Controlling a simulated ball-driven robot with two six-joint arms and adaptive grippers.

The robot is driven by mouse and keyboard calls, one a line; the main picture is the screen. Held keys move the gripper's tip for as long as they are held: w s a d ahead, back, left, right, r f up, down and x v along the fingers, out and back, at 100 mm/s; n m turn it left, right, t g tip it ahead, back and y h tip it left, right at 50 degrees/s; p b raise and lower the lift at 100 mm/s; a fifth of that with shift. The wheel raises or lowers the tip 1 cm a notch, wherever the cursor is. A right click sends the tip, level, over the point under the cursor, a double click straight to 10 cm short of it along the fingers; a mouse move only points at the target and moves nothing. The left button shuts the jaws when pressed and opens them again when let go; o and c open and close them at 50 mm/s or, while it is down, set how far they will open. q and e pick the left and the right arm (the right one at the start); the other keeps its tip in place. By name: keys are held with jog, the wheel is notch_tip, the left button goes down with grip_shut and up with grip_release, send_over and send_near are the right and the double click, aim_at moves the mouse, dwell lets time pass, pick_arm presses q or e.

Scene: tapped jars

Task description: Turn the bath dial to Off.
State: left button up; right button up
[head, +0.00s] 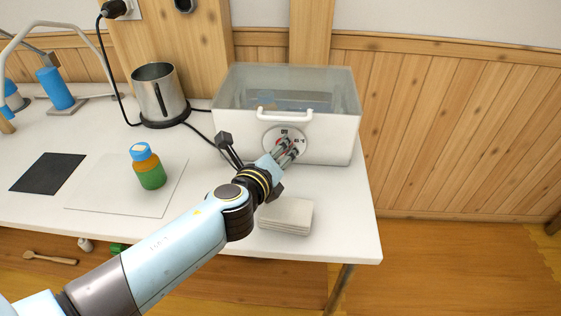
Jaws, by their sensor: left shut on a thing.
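The bath (340,132) is a white box with a clear upper part and a white handle, standing at the back right of the table. Its dial sits in a round pale plate (268,147) with small red and dark marks on the front. My left gripper (290,146) reaches the plate from the front left and is shut on the dial. The fingers cover the dial, so its setting cannot be read. My right gripper is not in view.
A jar (148,170) with blue lid, orange and green contents stands on a pale sheet. A black mat (48,173), a steel pot (160,92) and a stack of pale tiles (286,217) are on the table (345,215). Its front right is clear.

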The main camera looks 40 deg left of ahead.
pick_arm(q)
jog(key=shift+f+n+b, duration=0.1)
jog(key=shift+n+b, duration=0.3)
jog(key=shift+b, duration=0.15)
jog(key=shift+t, duration=0.3)
jog(key=o, duration=1.1)
jog(key=shift+s, duration=0.1)
jog(key=v, duration=1.2)
jog(key=shift+a, duration=0.1)
